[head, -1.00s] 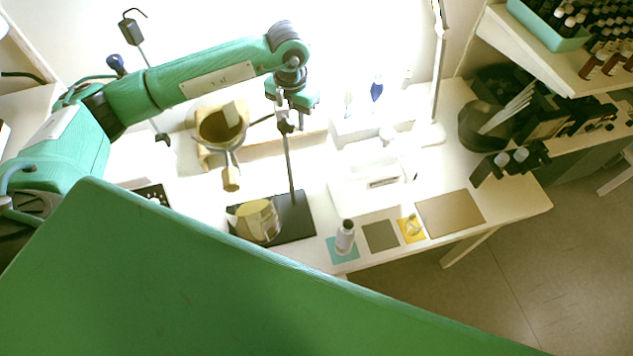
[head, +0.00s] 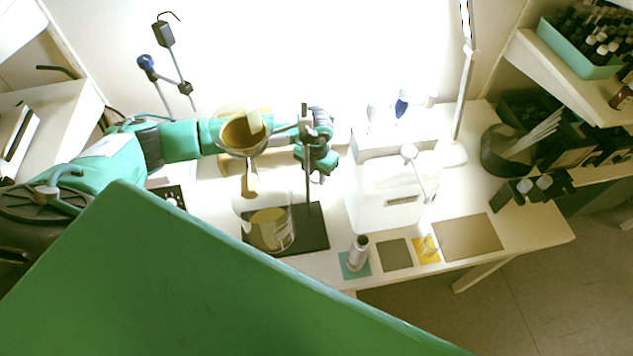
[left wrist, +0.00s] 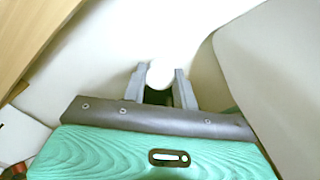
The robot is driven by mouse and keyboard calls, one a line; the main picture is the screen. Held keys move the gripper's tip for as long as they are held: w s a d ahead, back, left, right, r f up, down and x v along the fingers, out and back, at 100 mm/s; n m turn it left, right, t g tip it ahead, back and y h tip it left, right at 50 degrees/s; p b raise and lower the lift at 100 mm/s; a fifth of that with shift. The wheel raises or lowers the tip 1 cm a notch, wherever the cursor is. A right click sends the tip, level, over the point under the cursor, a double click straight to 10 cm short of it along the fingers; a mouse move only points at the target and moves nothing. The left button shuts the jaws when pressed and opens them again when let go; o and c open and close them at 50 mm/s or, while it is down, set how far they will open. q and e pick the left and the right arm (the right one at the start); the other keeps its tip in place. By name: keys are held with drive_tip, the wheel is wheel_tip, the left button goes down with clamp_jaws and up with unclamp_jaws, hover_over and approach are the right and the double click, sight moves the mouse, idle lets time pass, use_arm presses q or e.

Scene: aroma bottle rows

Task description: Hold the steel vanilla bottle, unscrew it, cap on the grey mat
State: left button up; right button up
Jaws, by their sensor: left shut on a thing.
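The steel bottle (head: 358,252) stands upright on a teal mat (head: 350,272) near the table's front edge; its top looks dark and I cannot tell whether a cap is on it. The grey mat (head: 397,254) lies just right of it and is bare. My left gripper (head: 318,172) is behind the stand's rod, back and left of the bottle, apart from it. In the left wrist view its fingers (left wrist: 161,88) are shut on a small white rounded thing (left wrist: 160,74), which I cannot identify. My right gripper is out of view.
A black-based stand (head: 312,232) with a funnel (head: 243,133) and a glass beaker (head: 270,230) is left of the bottle. A white box-like device (head: 385,195) stands behind the mats. A yellow mat (head: 426,255) holds a small glass item; a brown board (head: 470,238) lies farther right.

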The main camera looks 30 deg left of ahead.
sight(316, 192)
use_arm(q)
drive_tip(key=shift+f+p, duration=0.4)
drive_tip(key=shift+f, duration=2.5)
drive_tip(key=shift+f, duration=0.15)
drive_tip(key=o, duration=1.1)
